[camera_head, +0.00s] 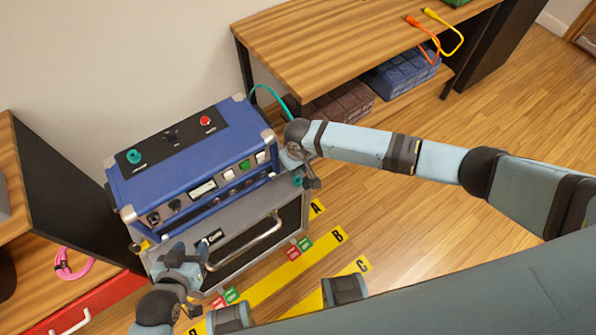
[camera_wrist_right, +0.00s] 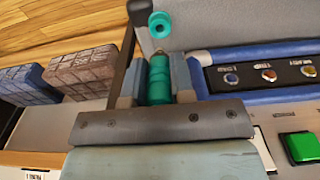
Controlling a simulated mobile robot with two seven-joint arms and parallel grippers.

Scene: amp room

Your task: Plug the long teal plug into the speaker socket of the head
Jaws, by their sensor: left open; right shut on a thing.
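The blue amp head (camera_head: 185,175) stands on a grey speaker cabinet (camera_head: 230,235). In the right wrist view, my right gripper (camera_wrist_right: 158,85) is shut on a teal plug (camera_wrist_right: 158,80). The plug's tip points up the picture, toward a teal ring with a dark centre (camera_wrist_right: 159,25); a small gap shows between them in the picture. I cannot tell whether this ring is the speaker socket. In the head view, my right gripper (camera_head: 304,179) is just right of the amp, its hold partly hidden. A teal cable (camera_head: 270,91) runs behind it. My left gripper (camera_head: 190,252) is open and empty before the cabinet.
Coloured jacks (camera_wrist_right: 268,75) and a green button (camera_wrist_right: 300,147) lie right of my right gripper. A wooden bench (camera_head: 330,45) behind holds orange (camera_head: 413,21) and yellow (camera_head: 445,17) cables. Floor right of the lettered stripes is clear.

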